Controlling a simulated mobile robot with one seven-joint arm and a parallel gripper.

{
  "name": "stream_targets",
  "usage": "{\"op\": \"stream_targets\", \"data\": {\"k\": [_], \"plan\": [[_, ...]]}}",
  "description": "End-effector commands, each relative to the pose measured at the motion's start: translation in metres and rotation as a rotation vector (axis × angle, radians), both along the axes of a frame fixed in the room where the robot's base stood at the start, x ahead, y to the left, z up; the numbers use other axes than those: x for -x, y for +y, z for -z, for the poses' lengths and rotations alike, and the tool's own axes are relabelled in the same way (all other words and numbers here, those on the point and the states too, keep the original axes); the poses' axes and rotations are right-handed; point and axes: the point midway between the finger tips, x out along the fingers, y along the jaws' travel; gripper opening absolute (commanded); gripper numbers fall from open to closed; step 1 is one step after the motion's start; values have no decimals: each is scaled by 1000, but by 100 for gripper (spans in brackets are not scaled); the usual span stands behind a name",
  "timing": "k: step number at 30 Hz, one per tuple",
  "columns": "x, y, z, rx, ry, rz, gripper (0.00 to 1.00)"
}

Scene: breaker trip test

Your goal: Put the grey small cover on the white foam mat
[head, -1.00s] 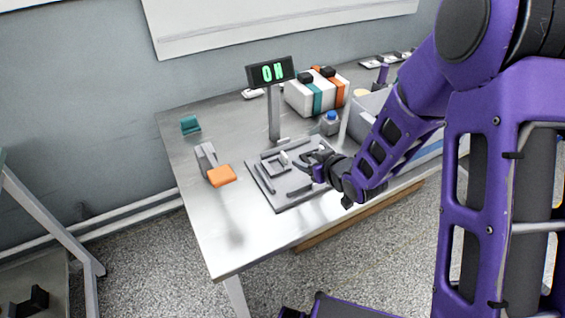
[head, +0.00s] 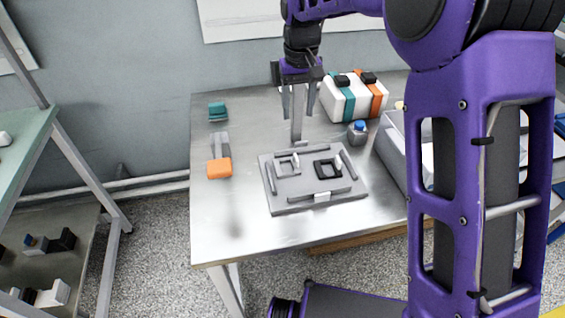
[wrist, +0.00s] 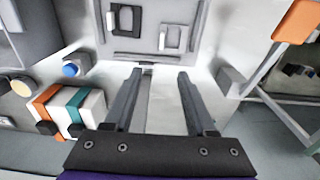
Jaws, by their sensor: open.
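The grey fixture plate (head: 280,207) on the metal table holds a pale grey square frame (head: 288,165) and a black square frame (head: 327,168), side by side. Both frames also show at the top of the wrist view, the pale one (wrist: 173,38) right of the black one (wrist: 122,21). I cannot tell whether either is the small cover. My gripper (head: 298,106) hangs above the table behind the plate, in front of the display post. In the wrist view my gripper (wrist: 161,76) is open, with nothing held between its fingers. I cannot make out a white foam mat.
The display post (head: 297,126) stands behind the plate. An orange-ended grey block (head: 219,168) and a teal block (head: 218,111) are at left. The front left table is clear.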

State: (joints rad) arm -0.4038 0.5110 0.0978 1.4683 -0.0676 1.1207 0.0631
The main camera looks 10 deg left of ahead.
Motion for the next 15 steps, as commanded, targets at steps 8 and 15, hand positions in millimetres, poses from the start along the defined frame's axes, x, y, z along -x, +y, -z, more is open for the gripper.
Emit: {"op": "stream_targets", "data": {"k": [8, 15], "plan": [[10, 1, 8, 10, 51, 3, 56], [10, 1, 61, 11, 50, 3, 56]]}}
